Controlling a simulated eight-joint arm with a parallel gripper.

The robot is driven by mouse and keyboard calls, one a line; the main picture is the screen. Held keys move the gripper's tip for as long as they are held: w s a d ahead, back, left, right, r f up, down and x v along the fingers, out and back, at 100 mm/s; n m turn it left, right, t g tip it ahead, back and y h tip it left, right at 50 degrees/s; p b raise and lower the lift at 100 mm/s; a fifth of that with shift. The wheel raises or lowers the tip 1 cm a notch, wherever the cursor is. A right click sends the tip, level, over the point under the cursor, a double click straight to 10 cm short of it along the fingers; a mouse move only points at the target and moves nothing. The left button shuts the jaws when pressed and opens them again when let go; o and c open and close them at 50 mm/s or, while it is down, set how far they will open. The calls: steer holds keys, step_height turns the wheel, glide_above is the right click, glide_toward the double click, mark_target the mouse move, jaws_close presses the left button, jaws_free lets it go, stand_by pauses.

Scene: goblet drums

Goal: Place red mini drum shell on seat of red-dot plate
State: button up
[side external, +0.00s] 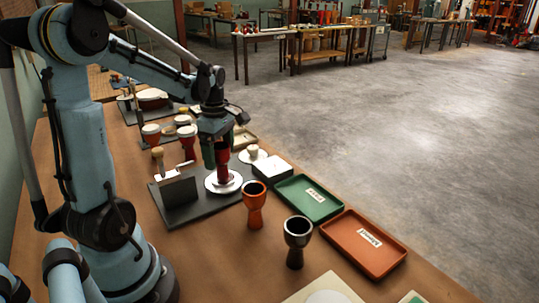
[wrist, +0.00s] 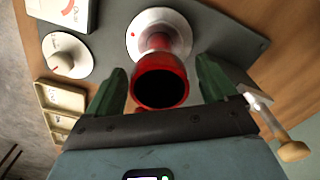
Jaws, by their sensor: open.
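The red mini drum shell (side external: 223,170) stands upright with its foot on the white round plate (side external: 210,185). In the wrist view the shell's (wrist: 161,82) wide dark mouth faces me, and its narrow foot meets the middle of the plate (wrist: 177,24). A small red dot shows on the plate's left side. My gripper (wrist: 160,88) is open, with one green finger on each side of the shell's bowl and a visible gap at both. In the side view my gripper (side external: 216,143) is directly above and around the shell's top. The seat under the foot is hidden.
The plate sits on a dark grey board (side external: 213,204). A white knobbed disc (wrist: 67,55), a white box (side external: 272,168) and a wooden-handled tool (wrist: 292,151) are close by. An orange shell (side external: 254,205), dark shell (side external: 297,240), green tray (side external: 290,190) and orange tray (side external: 347,245) stand nearer.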

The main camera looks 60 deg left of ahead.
step_height(320, 180, up, 11)
steer(key=shift+f, duration=0.1)
steer(key=shift+w+d+m, duration=0.1)
steer(key=shift+d+m, duration=0.2)
steer(key=shift+d, duration=0.05)
steer(key=d+f+m+t, duration=0.3)
steer(key=d+m, duration=0.7)
steer(key=m, duration=0.2)
steer(key=d+f+m+t, duration=0.3)
steer(key=d+m+t, duration=0.1)
steer(key=d+m, duration=0.6)
steer(key=shift+d+m, duration=0.35)
steer(key=shift+m, duration=0.55)
